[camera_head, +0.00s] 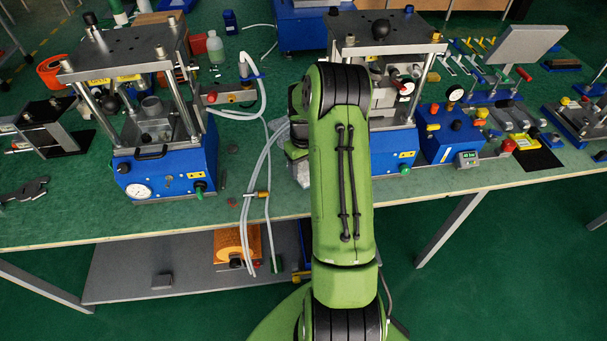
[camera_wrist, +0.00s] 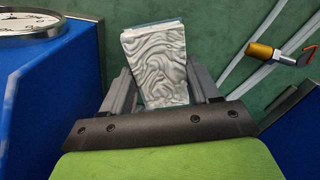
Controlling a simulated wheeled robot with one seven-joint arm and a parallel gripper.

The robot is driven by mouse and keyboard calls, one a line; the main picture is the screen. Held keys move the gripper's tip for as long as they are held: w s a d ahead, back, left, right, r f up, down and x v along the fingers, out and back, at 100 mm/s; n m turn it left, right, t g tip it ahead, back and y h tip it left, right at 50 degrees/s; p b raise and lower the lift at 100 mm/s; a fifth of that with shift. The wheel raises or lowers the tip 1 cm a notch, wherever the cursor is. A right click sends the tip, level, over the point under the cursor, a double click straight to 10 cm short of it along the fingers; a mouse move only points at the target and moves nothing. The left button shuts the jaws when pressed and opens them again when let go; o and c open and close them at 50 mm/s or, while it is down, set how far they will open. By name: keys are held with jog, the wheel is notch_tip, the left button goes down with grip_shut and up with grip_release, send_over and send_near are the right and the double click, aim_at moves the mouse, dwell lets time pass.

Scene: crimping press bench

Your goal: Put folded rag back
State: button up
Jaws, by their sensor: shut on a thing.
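The folded rag (camera_wrist: 156,58) is a pale grey, wrinkled block with a greenish edge, between the two grey fingers of my gripper (camera_wrist: 160,88) in the wrist view. The fingers are shut on it, and it sits slightly tilted. Green bench surface shows beyond it. I cannot tell whether the rag touches the bench. In the head view my gripper (camera_head: 297,138) is partly hidden by my green arm, over the bench between the two blue presses. A pale grey patch of the rag (camera_head: 297,166) shows below it.
The left press (camera_head: 165,175) and right press (camera_head: 392,152) flank my gripper. Pale hoses (camera_head: 262,150) with a brass fitting (camera_wrist: 262,51) run close by. Blue housing with a round gauge (camera_wrist: 30,22) is at left in the wrist view. Bare bench (camera_head: 60,215) lies front left.

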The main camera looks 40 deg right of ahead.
jog(key=shift+f, duration=1.3)
jog(key=shift+f, duration=0.1)
jog(key=o, duration=1.1)
